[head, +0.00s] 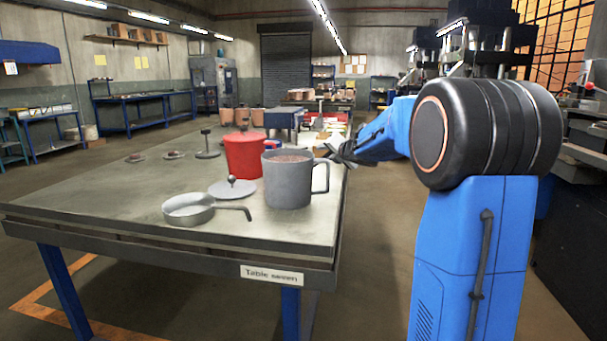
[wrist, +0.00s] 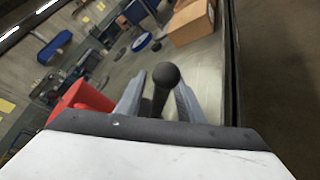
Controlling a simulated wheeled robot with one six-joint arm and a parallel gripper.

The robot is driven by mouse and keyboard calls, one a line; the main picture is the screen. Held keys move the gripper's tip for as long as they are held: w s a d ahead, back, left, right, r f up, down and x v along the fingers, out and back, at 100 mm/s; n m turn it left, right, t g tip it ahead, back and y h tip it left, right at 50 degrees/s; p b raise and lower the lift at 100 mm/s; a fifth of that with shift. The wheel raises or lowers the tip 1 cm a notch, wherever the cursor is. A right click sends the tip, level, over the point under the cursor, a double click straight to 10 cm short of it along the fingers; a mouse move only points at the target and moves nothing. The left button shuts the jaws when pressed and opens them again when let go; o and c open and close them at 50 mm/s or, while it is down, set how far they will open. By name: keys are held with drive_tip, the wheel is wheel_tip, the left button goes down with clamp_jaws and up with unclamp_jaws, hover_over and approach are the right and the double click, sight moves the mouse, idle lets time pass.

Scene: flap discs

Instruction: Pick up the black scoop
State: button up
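My gripper (head: 343,152) is at the right edge of the table, beside the grey mug, in the head view. In the wrist view its two grey fingers (wrist: 160,94) stand apart, one on each side of a dark stem topped by a black ball (wrist: 166,74). Narrow gaps seem to show beside the stem, so the fingers look open around it. This black piece may be the handle of the black scoop; its lower part is hidden behind the gripper body. I cannot make out a scoop bowl in either view.
On the table (head: 110,205) stand a grey mug (head: 287,185) with brown contents, a red pot (head: 242,158), a lid (head: 232,188), a grey pan (head: 188,209) and small knobbed discs (head: 207,153). The table's front left is clear.

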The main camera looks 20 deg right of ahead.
drive_tip(key=shift+w, duration=0.2)
clamp_jaws()
drive_tip(key=shift+r, duration=0.1)
wheel_tip(320, 180, up, 10)
idle(0.7)
idle(0.5)
